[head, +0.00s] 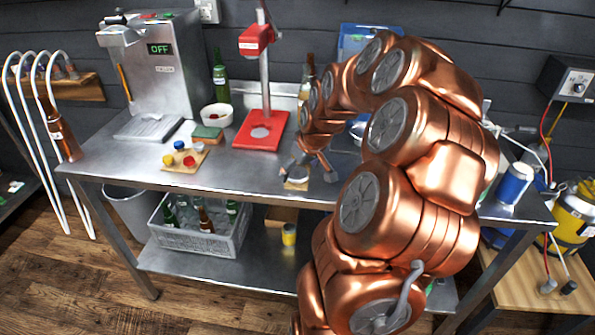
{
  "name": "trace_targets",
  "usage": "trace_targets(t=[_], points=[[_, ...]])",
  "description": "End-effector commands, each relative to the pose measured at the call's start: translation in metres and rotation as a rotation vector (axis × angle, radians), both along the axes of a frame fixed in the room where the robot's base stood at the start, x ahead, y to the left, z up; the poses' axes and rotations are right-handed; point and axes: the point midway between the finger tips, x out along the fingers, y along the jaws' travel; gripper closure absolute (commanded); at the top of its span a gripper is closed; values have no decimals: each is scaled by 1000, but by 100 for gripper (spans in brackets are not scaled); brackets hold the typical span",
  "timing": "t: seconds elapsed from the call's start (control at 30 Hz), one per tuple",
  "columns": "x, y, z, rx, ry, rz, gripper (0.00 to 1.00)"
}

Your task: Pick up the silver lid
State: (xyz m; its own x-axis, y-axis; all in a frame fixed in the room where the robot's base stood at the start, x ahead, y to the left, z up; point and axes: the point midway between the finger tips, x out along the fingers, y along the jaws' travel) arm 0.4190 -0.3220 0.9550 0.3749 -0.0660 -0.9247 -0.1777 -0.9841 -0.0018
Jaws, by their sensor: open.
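I cannot pick out a silver lid for certain. A small pale block (297,185) sits on the steel table (240,172) near its front edge, below my gripper (310,169). Something greyish shows over the block, but the fingers partly cover it and I cannot tell what it is. My gripper points down with its fingers spread apart, just above and to the right of the block. I see nothing held between the fingers. A wooden board (172,167) at the left bears red, yellow and blue caps.
A red press (262,128) with a pale disc on its base stands behind the gripper. A white bowl (216,115), a sponge (207,135) and a grey machine (165,80) stand farther left. A crate of bottles (195,240) is on the lower shelf. My arm hides much of the table's right side.

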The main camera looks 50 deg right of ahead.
Motion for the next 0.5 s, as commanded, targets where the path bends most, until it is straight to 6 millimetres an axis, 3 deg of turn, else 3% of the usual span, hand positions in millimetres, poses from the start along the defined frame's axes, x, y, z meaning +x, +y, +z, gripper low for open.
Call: trace_targets(t=[0.17,0.5], points=[[0,0,0,-1,-2,0,5],[0,0,1,-1,-2,0,39]])
